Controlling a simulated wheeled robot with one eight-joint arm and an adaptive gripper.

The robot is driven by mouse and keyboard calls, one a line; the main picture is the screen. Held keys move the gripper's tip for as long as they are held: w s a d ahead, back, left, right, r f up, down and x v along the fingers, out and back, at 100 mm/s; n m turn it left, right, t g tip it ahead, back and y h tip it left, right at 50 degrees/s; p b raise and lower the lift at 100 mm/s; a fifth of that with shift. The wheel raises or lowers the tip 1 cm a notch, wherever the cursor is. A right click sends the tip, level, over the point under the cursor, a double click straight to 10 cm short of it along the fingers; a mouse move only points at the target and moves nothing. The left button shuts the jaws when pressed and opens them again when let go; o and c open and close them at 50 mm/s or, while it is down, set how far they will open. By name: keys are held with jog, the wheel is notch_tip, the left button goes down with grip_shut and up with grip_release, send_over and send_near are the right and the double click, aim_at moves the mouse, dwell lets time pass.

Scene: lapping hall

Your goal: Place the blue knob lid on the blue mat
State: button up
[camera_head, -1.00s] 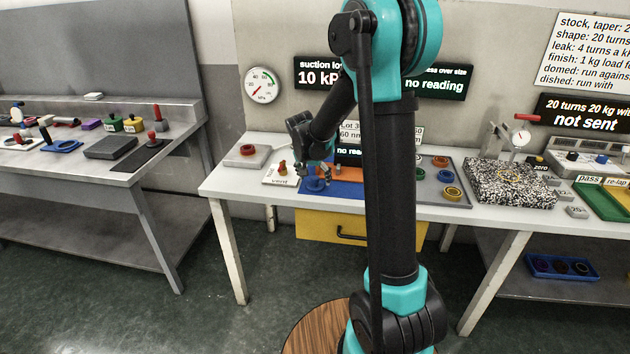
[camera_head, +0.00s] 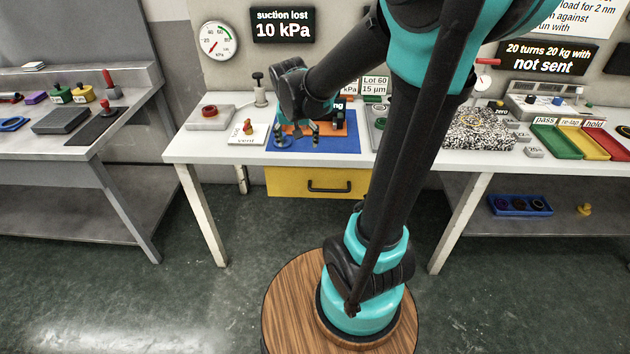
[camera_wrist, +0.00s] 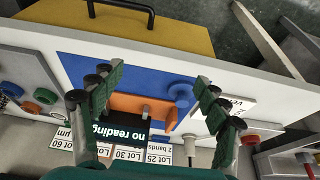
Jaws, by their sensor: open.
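The blue knob lid (camera_wrist: 181,93) sits on the blue mat (camera_wrist: 85,68), near the mat's right end in the wrist view. In the head view the blue mat (camera_head: 340,146) lies at the bench's front edge, and the lid is mostly hidden behind my fingers at its left end. My gripper (camera_wrist: 160,88) is open, its two fingers wide apart. In the wrist view the lid lies between the fingers, nearer the right one, with nothing gripped. In the head view my gripper (camera_head: 298,136) hangs over the mat's left part.
An orange plate (camera_wrist: 130,105) lies on the mat beside the lid, with a dark "no reading" display near it. A white vent card (camera_head: 240,140) and a grey block with a red ring (camera_head: 208,122) stand left. A yellow drawer (camera_head: 290,183) hangs below. My arm hides part of the bench.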

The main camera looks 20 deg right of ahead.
jog(key=s+d+f+n, duration=0.1)
jog(key=s+f, duration=0.3)
jog(key=s, duration=0.4)
jog(key=s+d+f+n+y, duration=0.1)
jog(key=s+f, duration=0.3)
jog(key=s, duration=0.4)
jog(key=shift+s+d+n, duration=0.25)
jog(key=shift+d+n, duration=0.2)
jog(key=shift+n, duration=0.35)
